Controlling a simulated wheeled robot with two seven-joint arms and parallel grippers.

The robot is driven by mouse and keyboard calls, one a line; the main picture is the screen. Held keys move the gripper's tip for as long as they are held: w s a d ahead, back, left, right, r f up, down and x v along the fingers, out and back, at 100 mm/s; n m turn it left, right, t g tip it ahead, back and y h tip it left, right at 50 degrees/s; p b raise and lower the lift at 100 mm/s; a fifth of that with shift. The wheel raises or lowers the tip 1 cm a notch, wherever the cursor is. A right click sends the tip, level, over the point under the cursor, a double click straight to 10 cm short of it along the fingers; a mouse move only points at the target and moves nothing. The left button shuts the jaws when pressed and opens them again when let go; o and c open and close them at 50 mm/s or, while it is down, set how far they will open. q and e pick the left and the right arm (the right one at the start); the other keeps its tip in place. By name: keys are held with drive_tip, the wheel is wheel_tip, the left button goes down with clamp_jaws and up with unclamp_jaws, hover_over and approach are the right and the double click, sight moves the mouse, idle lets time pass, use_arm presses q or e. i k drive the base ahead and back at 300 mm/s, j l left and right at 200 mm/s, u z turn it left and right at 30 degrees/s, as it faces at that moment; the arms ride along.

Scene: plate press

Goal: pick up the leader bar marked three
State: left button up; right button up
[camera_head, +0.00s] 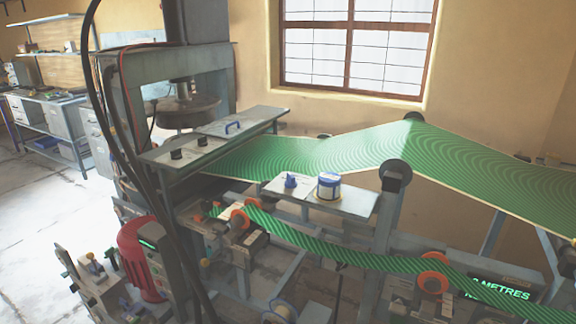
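I cannot make out a leader bar or a mark three anywhere in the head view. No mark can be read on any of these. Neither of my grippers shows in the head view.
A grey press (187,100) stands left of a green patterned web (450,160). A small shelf (352,203) holds a blue and white tin (329,187) and a blue knob (291,180). Black cables hang at left above a red motor (141,258). Floor is clear at far left.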

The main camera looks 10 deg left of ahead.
sight(206, 205)
drive_tip(key=i+j+u, duration=0.1)
drive_tip(key=u, duration=0.35)
drive_tip(key=i+j+u, duration=0.1)
drive_tip(key=u, duration=0.35)
drive_tip(key=i+u, duration=0.1)
drive_tip(key=u, duration=0.35)
drive_tip(key=i+u, duration=0.1)
drive_tip(key=u, duration=0.35)
